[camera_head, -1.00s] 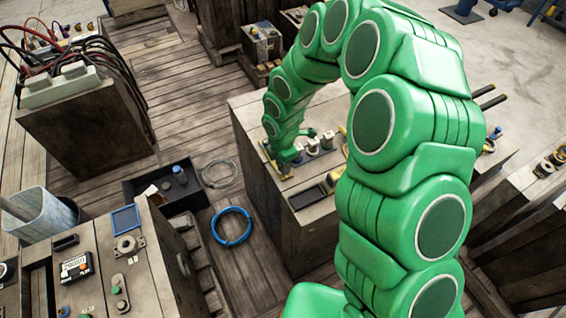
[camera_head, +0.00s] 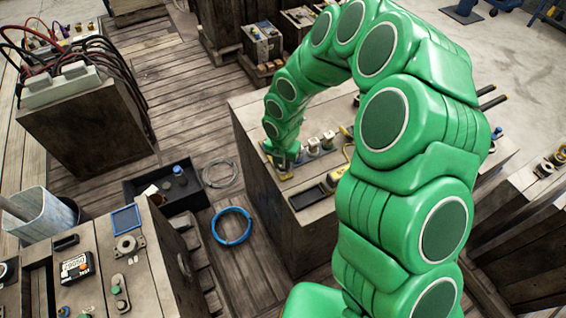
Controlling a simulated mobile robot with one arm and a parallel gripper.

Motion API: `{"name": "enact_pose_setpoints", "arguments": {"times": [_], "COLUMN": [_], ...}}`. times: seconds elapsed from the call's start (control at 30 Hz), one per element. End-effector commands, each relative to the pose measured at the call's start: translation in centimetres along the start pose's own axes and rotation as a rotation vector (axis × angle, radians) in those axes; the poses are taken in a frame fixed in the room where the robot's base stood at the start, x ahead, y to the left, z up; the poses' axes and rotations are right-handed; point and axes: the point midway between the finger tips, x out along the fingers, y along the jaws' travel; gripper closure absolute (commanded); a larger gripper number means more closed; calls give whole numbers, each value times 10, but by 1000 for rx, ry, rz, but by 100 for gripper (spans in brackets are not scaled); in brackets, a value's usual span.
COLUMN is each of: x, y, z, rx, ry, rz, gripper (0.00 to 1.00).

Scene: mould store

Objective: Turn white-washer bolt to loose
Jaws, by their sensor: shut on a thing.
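My gripper (camera_head: 284,163) points down at the left part of the wooden bench top (camera_head: 245,110), at the left end of a row of small fittings. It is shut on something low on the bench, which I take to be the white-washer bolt. The bolt, its washer and the fingertips are hidden or too small to make out. Just right of the gripper stand two small pale-topped fittings, a nearer one (camera_head: 313,146) and a farther one (camera_head: 328,139). They are apart from the gripper.
A dark tray (camera_head: 316,194) lies in front of the fittings, beside a yellow-edged piece (camera_head: 348,152). My green arm covers the bench's right part. A blue hose coil (camera_head: 232,227) and a black bin (camera_head: 140,187) are on the floor to the left.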

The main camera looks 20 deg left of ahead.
Motion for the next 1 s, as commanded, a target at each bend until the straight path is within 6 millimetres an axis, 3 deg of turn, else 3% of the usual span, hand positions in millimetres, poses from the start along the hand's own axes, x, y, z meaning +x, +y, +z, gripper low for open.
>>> {"name": "enact_pose_setpoints", "arguments": {"times": [0.57, 0.6, 0.73, 1.0], "x": [2, 2, 2, 1], "y": [-2, -2, -2, -1], "z": [-3, -3, -2, -1], "rx": [-29, -29, -29, -28], "ry": [8, 7, 5, 3], "rz": [-7, -7, -5, -3], "gripper": [100, 65, 45, 45]}}
